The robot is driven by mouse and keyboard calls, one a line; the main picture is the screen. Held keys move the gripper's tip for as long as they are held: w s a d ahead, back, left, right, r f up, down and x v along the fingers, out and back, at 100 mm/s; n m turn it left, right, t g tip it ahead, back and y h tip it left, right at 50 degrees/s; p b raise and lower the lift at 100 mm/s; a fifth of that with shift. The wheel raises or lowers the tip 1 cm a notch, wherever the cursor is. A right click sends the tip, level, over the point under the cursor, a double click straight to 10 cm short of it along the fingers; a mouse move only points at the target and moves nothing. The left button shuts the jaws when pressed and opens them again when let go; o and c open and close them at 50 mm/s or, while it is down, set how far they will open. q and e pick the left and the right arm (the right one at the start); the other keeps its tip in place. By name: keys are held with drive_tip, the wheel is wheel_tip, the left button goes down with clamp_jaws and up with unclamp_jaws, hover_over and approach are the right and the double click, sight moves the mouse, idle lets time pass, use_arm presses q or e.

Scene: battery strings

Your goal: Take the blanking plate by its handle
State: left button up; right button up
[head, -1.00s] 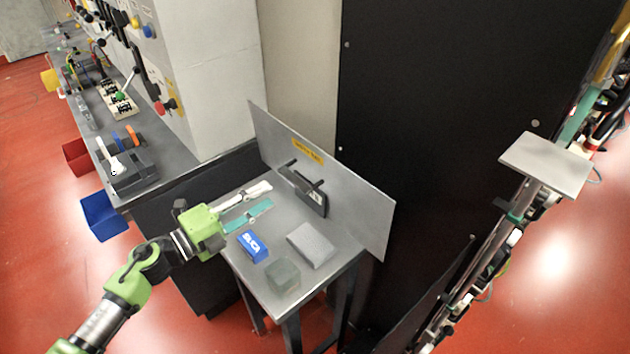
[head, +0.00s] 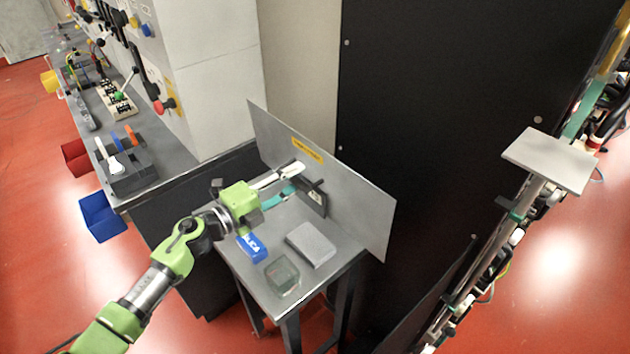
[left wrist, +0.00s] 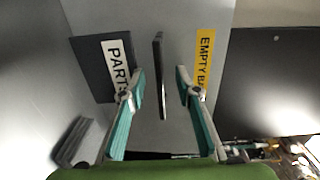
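The blanking plate (head: 362,208) is a flat grey sheet with a yellow label, standing upright at the back of a small grey table. Its black bar handle (head: 314,185) sticks out of its face, partly hidden by my gripper in the head view. My left gripper (head: 296,183) is open in front of the plate. In the left wrist view its teal-padded fingers (left wrist: 161,85) lie on either side of the handle (left wrist: 159,60), with gaps at both sides. The plate (left wrist: 150,18) fills the background there. My right gripper is not in view.
On the table (head: 245,285) are a blue box (head: 251,248), a grey block (head: 311,244) and a glassy block (head: 282,275). A dark piece labelled PARTS (left wrist: 117,65) is beside the handle. A black cabinet (head: 430,130) stands to the right.

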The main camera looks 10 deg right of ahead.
use_arm(q)
drive_tip(key=shift+w+d, duration=0.3)
drive_tip(key=shift+d, duration=0.2)
idle(0.8)
drive_tip(key=shift+c, duration=0.5)
clamp_jaws()
drive_tip(key=shift+r, duration=0.15)
drive_tip(key=shift+w+r, duration=0.1)
drive_tip(key=shift+r, duration=0.1)
